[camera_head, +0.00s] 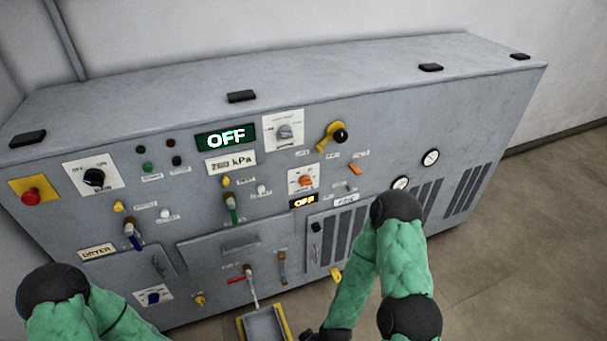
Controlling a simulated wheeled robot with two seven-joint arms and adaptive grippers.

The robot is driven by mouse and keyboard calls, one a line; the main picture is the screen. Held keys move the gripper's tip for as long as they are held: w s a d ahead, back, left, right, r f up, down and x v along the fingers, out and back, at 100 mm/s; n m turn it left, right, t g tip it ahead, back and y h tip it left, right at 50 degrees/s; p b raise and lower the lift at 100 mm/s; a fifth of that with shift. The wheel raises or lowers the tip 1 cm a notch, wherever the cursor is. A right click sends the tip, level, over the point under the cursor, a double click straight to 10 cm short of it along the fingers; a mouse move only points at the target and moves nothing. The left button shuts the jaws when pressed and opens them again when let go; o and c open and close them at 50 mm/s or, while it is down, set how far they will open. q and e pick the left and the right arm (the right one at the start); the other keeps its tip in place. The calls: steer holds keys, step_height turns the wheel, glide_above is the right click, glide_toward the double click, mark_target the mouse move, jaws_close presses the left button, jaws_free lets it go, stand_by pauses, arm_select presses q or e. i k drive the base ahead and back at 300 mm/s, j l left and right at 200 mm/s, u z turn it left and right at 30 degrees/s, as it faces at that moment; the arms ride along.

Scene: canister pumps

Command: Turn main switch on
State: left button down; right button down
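The main switch (94,177) is a black rotary knob on a white plate at the upper left of the grey machine's front. The plate reads OFF on the left and ON on the right, with a small label below the knob. The knob's exact pointing is too small to tell. A green display (226,138) to its right reads OFF. My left arm enters at the bottom left, below the switch and apart from it. My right arm is at the lower right, in front of the vents.
A red button on a yellow plate (32,195) sits just left of the switch. Blue-handled (133,236) and green-handled (232,208) valves stick out nearby. A grey pan with yellow edges (264,322) stands low in front. Free floor lies to the right.

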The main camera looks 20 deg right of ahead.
mark_target(94, 177)
steer(key=z, duration=0.45)
steer(key=u, duration=1.3)
